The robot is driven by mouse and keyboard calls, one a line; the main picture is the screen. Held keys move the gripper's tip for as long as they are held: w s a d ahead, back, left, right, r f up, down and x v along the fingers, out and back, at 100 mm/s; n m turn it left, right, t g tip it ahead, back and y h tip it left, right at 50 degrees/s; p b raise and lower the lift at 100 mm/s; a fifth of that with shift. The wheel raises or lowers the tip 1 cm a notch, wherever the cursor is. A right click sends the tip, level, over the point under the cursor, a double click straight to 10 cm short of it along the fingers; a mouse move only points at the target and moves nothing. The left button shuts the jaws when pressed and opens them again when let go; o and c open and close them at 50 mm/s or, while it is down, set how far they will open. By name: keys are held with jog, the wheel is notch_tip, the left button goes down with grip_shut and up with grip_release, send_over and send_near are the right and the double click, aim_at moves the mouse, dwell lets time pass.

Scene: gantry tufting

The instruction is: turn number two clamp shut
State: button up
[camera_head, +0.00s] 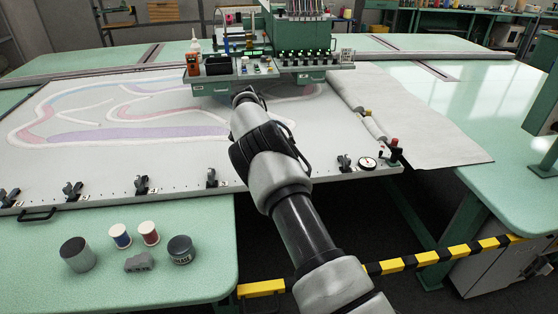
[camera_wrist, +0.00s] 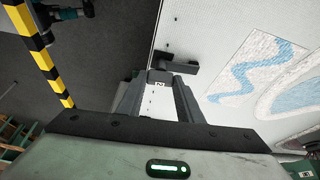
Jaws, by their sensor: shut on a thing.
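In the wrist view a dark clamp (camera_wrist: 180,67) stands at the edge of the white tufting cloth. A small tag with a mark like a sideways 2 shows beside it. My gripper (camera_wrist: 161,82) reaches the clamp, its two grey fingers closed in on the clamp's near part; the exact contact is hard to see. In the head view a row of dark clamps, among them one at the left-middle (camera_head: 141,184) and one further right (camera_head: 211,176), lines the frame's front edge. My gripper is hidden there, and I cannot tell which clamp it holds.
The green gantry machine (camera_head: 270,66) stands over the cloth frame. A grey cup (camera_head: 77,254), thread spools (camera_head: 149,233) and a dark jar (camera_head: 181,250) stand on the front left table. A dial gauge (camera_head: 368,163) lies at the frame's right. A yellow-black barrier (camera_head: 440,256) crosses in front.

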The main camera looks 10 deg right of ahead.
jog(key=shift+m, duration=0.6)
jog(key=o, duration=1.1)
